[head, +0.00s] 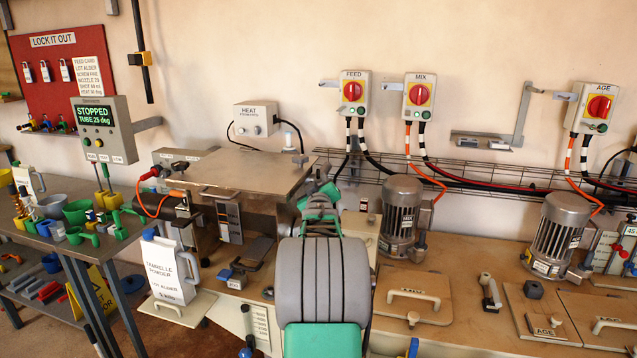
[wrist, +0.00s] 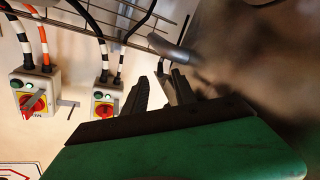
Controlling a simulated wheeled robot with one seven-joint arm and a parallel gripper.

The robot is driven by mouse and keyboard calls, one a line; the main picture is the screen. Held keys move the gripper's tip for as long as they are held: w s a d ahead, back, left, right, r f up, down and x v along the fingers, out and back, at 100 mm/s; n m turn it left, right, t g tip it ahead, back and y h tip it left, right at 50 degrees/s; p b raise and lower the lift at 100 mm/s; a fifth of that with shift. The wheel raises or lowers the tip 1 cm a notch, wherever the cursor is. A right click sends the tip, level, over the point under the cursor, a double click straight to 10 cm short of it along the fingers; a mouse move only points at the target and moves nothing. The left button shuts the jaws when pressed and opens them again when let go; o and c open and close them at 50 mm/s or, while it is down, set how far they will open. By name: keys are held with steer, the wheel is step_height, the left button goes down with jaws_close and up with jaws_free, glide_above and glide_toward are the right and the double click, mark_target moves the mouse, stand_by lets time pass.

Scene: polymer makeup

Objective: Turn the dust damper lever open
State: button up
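No part is labelled as the dust damper lever. In the wrist view a grey rounded bar (wrist: 172,47) with a blunt end lies just beyond my fingertips; it may be the lever, but I cannot tell for sure. My gripper (wrist: 162,84) has its two dark fingers apart with a gap between them, and nothing shows held. In the head view my green and grey arm hides most of the gripper, which is by the right edge of the metal hood (head: 245,172). An upright pale-topped handle (head: 290,142) stands at the hood's back right.
Switch boxes FEED (head: 351,92), MIX (head: 418,97) and AGE (head: 592,108) hang on the wall above a wire rack (head: 470,178). Motors (head: 401,217) and (head: 562,235) stand on the right bench. A white powder container (head: 172,268) stands at the front left. A blurred brown surface (wrist: 255,65) fills the wrist view's right.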

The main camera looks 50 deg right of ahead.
steer(key=shift+v, duration=1.05)
